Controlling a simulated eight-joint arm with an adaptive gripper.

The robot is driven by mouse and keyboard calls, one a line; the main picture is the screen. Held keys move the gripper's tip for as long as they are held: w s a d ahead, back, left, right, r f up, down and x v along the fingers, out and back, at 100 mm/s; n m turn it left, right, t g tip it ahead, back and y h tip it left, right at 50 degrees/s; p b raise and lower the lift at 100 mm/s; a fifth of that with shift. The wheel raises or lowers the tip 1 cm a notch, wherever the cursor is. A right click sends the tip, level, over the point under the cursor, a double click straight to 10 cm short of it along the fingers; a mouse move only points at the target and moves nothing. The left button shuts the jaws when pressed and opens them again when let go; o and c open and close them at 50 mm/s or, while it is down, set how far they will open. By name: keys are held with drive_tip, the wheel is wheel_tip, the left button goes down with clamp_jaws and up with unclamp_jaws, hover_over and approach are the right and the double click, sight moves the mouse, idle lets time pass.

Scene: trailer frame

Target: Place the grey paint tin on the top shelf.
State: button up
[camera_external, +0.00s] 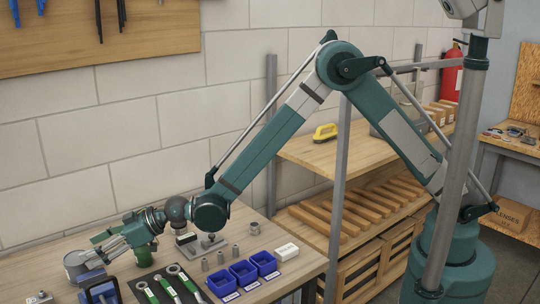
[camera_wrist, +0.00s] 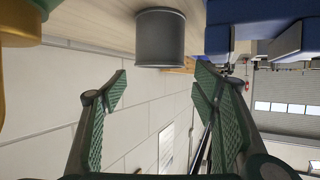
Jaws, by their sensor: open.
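The grey paint tin (camera_wrist: 160,40) stands on the wooden bench; the wrist view appears upside down, with the bench along the top. My gripper (camera_wrist: 160,82) is open, with its green ridged fingers spread on either side of the line to the tin. The tin is beyond the fingertips and not gripped. In the external view the tin (camera_external: 82,264) is at the bench's left end, just in front of my gripper (camera_external: 100,256). The top shelf (camera_external: 312,151) of the wooden rack is right of the bench, partly behind my arm.
A yellow-handled tool (camera_external: 325,132) lies on the top shelf, left of a grey case and small boxes. Blue bins (camera_external: 243,272), a white box (camera_external: 287,251) and green-handled wrenches (camera_external: 167,287) lie on the bench. A metal upright (camera_external: 339,190) stands at the shelf front.

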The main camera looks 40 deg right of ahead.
drive_tip(key=shift+v, duration=2.35)
drive_tip(key=shift+o, duration=0.3)
drive_tip(key=shift+r, duration=0.15)
wheel_tip(320, 180, up, 3)
drive_tip(key=g+h+p, duration=0.3)
drive_tip(key=h, duration=0.1)
hover_over(86, 253)
drive_tip(key=s+d, duration=0.2)
drive_tip(key=shift+s+a+r+n, duration=0.1)
drive_tip(key=shift+a+n, duration=0.1)
drive_tip(key=shift+n, duration=0.1)
drive_tip(key=shift+w+a+h, duration=0.2)
drive_tip(key=shift+a+h, duration=0.1)
drive_tip(key=shift+h, duration=0.1)
drive_tip(key=shift+w+a+r+g+h+p, duration=0.1)
drive_tip(key=shift+w+r+g+h+p, duration=0.15)
drive_tip(key=shift+h+p, duration=0.4)
drive_tip(key=shift+w+d+r+g+h+p, duration=0.15)
drive_tip(key=shift+r+g+h+p, duration=0.1)
drive_tip(key=shift+h, duration=0.3)
drive_tip(key=shift+w+d+r+g+h+p, duration=0.15)
drive_tip(key=shift+r+h, duration=0.15)
drive_tip(key=shift+h, duration=0.2)
drive_tip(key=shift+s+f, duration=0.1)
drive_tip(key=shift+f, duration=2.8)
